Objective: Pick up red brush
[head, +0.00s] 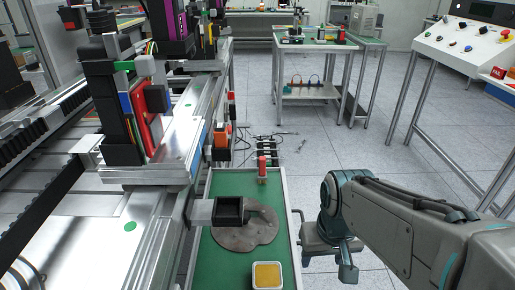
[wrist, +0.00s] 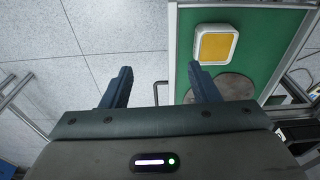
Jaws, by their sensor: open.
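A small upright red object (head: 262,166), which looks like the red brush, stands at the far end of a green-topped bench (head: 222,262) in the head view. Its lower end is too small to make out. I do not see it in the wrist view. My gripper (head: 326,244) is just right of the bench, nearer to me than the red object and apart from it. In the wrist view my gripper (wrist: 160,67) has its two fingers spread with nothing between them. The floor shows behind the gap, and the bench edge lies by the right finger.
A dark box on a metal arm (head: 230,211) juts over the plate. The machine frame (head: 165,190) borders the left.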

